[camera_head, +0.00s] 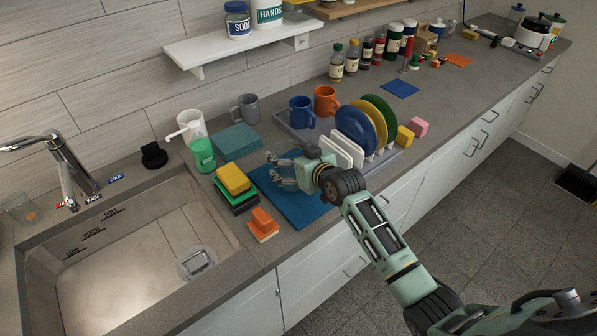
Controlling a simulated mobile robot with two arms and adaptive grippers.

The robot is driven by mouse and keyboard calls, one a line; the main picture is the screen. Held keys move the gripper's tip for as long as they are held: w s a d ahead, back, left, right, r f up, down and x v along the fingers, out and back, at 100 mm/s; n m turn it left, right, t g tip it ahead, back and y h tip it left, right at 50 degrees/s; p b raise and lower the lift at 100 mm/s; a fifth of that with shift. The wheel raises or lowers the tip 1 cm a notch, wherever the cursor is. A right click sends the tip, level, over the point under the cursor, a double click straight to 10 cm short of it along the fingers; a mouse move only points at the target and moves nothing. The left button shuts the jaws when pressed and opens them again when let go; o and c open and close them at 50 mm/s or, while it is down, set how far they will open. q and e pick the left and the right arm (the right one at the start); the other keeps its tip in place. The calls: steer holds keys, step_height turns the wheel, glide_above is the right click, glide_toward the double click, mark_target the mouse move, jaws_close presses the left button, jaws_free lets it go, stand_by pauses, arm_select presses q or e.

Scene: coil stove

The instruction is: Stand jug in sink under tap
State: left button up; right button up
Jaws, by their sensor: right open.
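A white jug (190,125) stands on the counter behind the sink's right back corner, its handle side to the left. A green bottle (203,157) in front hides its lower part. The sink (130,262) is an empty steel basin at the lower left. The dark tap (62,150) stands at its back left, its spout reaching left. My right gripper (271,170) is open and empty above the blue mat (297,207), to the right of the jug and apart from it. My left gripper is not in view.
Yellow and green sponges (233,180) and orange blocks (263,223) lie right of the sink. Folded teal cloths (236,142) lie behind. A dish rack (388,158) with plates and mugs stands to the right. A white shelf (245,45) overhangs the back counter.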

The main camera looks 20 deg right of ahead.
steer(key=c, duration=1.2)
steer(key=shift+c, duration=1.4)
steer(key=shift+r, duration=0.1)
